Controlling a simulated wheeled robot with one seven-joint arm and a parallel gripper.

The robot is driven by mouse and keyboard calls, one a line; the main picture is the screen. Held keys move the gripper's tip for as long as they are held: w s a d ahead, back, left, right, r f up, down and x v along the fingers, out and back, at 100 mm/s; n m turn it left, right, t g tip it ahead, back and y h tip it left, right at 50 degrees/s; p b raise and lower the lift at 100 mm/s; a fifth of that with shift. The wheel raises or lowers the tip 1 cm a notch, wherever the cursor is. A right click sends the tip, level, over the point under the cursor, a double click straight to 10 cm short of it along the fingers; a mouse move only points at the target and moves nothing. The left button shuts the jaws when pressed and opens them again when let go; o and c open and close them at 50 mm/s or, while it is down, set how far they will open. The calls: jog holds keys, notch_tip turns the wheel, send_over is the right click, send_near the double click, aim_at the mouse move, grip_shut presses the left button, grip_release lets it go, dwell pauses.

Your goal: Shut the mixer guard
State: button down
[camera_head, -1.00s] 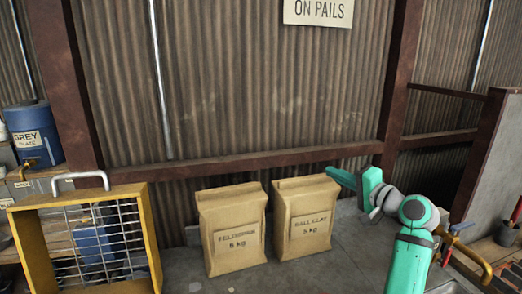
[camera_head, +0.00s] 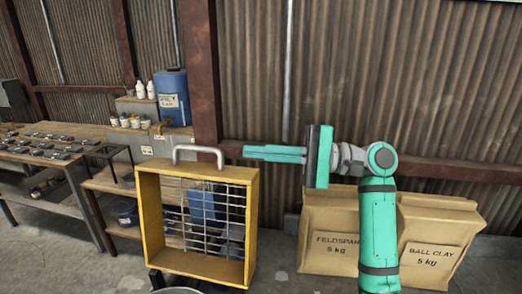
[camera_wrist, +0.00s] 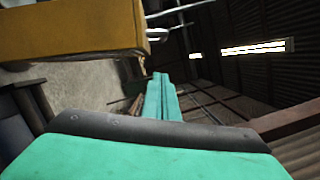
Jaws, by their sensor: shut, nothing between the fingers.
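The mixer guard (camera_head: 254,235) is a yellow square frame with a wire grid, standing upright at left centre in the head view. A pale metal handle (camera_head: 200,150) arches from its top edge. My gripper (camera_head: 246,152) is shut and empty, pointing left, with its fingertips just right of the handle and near the guard's top right corner. I cannot tell whether they touch it. In the wrist view the guard's yellow frame (camera_wrist: 70,32) fills the upper left, and my shut fingers (camera_wrist: 160,76) show beside its end. A rim of the mixer (camera_head: 178,291) just shows at the bottom edge.
Paper sacks of feldspar (camera_head: 328,252) and ball clay (camera_head: 435,255) stand on the right, behind my arm. A blue glaze drum (camera_head: 172,97) and small pots stand on shelving at the back left. A bench (camera_head: 45,168) with small dark pieces is farther left.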

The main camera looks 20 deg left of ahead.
aim_at(219, 150)
jog(key=shift+s+a+r, duration=0.4)
jog(key=shift+s+a, duration=0.5)
jog(key=shift+s, duration=0.2)
jog(key=shift+s+a+r, duration=0.35)
jog(key=shift+s+a, duration=0.5)
jog(key=shift+s, duration=0.25)
jog(key=shift+s+a+r, duration=0.4)
jog(key=shift+s+a, duration=0.5)
jog(key=shift+s, duration=0.2)
jog(key=shift+d, duration=0.1)
